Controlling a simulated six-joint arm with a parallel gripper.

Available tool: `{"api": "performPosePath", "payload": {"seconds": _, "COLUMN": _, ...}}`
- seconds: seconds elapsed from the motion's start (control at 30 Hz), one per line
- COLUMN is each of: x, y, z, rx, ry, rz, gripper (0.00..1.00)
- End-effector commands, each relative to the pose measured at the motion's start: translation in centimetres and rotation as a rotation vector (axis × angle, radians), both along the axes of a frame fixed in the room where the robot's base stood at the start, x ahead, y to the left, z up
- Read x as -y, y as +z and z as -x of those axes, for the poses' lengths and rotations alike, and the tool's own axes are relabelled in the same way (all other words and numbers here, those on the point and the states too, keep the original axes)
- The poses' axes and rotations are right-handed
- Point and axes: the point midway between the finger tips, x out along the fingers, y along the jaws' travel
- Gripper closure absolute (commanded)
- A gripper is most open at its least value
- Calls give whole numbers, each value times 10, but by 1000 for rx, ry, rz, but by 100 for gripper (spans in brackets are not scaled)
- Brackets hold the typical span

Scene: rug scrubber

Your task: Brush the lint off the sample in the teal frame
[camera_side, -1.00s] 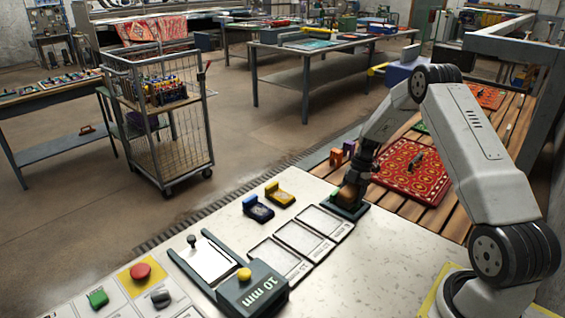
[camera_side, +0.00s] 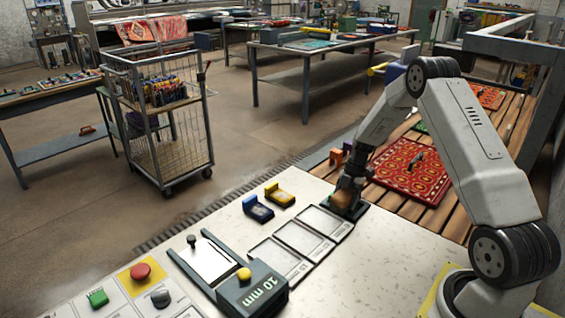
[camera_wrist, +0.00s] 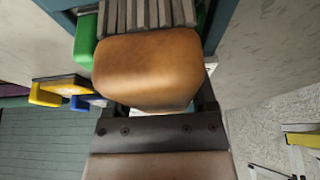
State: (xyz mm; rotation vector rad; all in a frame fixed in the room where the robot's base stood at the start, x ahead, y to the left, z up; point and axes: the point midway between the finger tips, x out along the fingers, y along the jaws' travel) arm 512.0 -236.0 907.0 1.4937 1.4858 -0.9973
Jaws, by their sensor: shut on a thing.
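My gripper (camera_side: 349,186) is shut on a rounded tan-brown block (camera_wrist: 148,62), which fills the middle of the wrist view. It is low over a dark teal-edged holder (camera_side: 352,214) at the table's far right corner. In the wrist view, grey ribs (camera_wrist: 148,14) and a green piece (camera_wrist: 84,40) show beyond the block, between teal edges (camera_wrist: 216,28). The block's underside is hidden, so contact is unclear. A dark teal fixture marked 10 mm (camera_side: 252,292) has rails around a white sheet (camera_side: 206,262). I cannot make out lint.
Grey-framed panels (camera_side: 302,238) lie left of my gripper. A blue item (camera_side: 258,209) and a yellow item (camera_side: 279,195) stand behind them. A red rug (camera_side: 412,170) lies on wooden slats at right. The white tabletop (camera_side: 375,265) in front is clear.

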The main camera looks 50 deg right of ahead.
Motion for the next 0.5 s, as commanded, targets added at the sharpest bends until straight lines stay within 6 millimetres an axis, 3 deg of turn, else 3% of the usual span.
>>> {"api": "performPosePath", "payload": {"seconds": 0.23, "x": -7, "y": -3, "z": 1, "rx": -7, "ry": 5, "rz": -10, "gripper": 74}}
{"api": "performPosePath", "payload": {"seconds": 0.5, "x": 5, "y": -2, "z": 1, "rx": -6, "ry": 4, "rz": -8, "gripper": 74}}
